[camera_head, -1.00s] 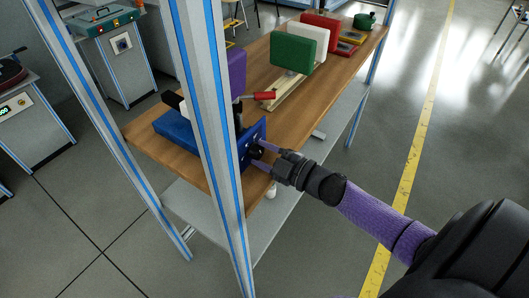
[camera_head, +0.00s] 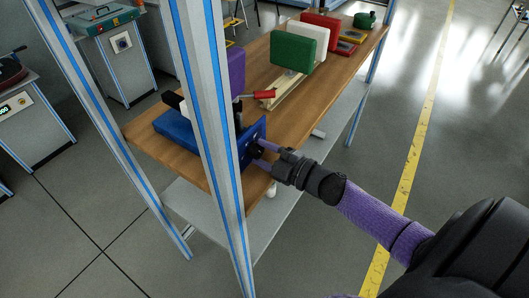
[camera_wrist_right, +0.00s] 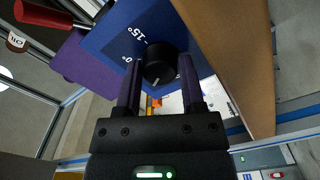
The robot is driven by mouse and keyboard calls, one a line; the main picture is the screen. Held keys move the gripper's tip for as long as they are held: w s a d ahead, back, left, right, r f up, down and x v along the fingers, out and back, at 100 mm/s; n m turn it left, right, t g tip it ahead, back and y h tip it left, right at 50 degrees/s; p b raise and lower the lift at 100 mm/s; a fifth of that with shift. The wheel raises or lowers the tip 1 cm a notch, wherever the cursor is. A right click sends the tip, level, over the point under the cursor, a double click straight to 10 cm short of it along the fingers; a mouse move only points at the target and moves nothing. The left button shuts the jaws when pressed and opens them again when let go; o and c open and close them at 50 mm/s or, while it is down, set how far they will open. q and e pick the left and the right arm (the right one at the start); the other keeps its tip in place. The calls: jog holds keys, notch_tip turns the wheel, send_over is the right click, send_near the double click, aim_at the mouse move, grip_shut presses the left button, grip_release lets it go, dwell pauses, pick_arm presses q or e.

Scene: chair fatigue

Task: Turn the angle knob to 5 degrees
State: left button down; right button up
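The black angle knob (camera_wrist_right: 160,65) sits on a blue panel (camera_wrist_right: 118,30) at the near end of the workbench. White marks reading -15° and 0° show left of it in the right wrist view. A short pale line on the knob points toward the bottom of that view. My right gripper (camera_wrist_right: 160,70) has its two purple fingers apart, one on each side of the knob; contact is not clear. In the head view the right gripper (camera_head: 260,154) reaches the small dark knob from the right. My left gripper is not in view.
A blue-striped upright post (camera_head: 210,120) stands in front of the wooden bench (camera_head: 290,110). Purple, green, white and red blocks stand along the bench, with a red-handled lever (camera_head: 256,96) among them. Open floor lies to the right.

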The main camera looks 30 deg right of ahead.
jog(key=o, duration=0.4)
jog(key=p+v, duration=0.1)
jog(key=v, duration=0.9)
jog(key=shift+p, duration=0.3)
jog(key=s+f+m+g+h, duration=0.4)
jog(key=s+f+m, duration=0.15)
jog(key=f, duration=0.65)
jog(key=s+f+m+g+h, duration=0.4)
jog(key=s+f+m, duration=0.15)
jog(key=f, duration=0.65)
jog(key=s+a+f+m+g, duration=0.1)
jog(key=s+a+f+g, duration=0.3)
jog(key=s, duration=0.5)
jog(key=s+a+f+m+g, duration=0.2)
jog(key=s+a+f+g, duration=0.2)
jog(key=s+a, duration=0.3)
jog(key=shift+s+f+y, duration=0.4)
jog(key=shift+s+f, duration=0.1)
jog(key=shift+s, duration=0.5)
